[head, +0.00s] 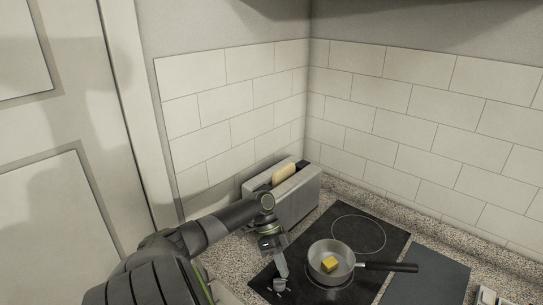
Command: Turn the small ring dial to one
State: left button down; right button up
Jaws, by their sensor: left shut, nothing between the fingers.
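The black cooktop (387,241) lies on the speckled counter. A bare ring outline shows at its back, and a pan (345,262) stands in front of it with a yellow block (329,264) inside. My left gripper (281,277) points down over the cooktop's front left part. It is shut with nothing held. A small pale shape lies right at its fingertips; I cannot tell whether it is a dial or part of the gripper. No dial marking can be read. My right gripper is not in view.
A grey toaster (300,193) with a bread slice (284,173) stands behind my left arm, close to it. The pan's black handle (392,267) points right. A dark board (428,277) lies right of the cooktop. Tiled walls close the back corner.

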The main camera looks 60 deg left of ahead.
pick_arm(q)
jog(key=shift+s+d+p, duration=0.1)
jog(key=shift+s+p, duration=0.35)
jog(key=shift+p, duration=0.15)
jog(key=shift+s+f, duration=0.15)
jog(key=shift+r, duration=0.25)
notch_tip(320, 180, up, 10)
jog(key=b, duration=0.1)
jog(key=shift+w+b, duration=0.35)
jog(key=shift+b, duration=0.05)
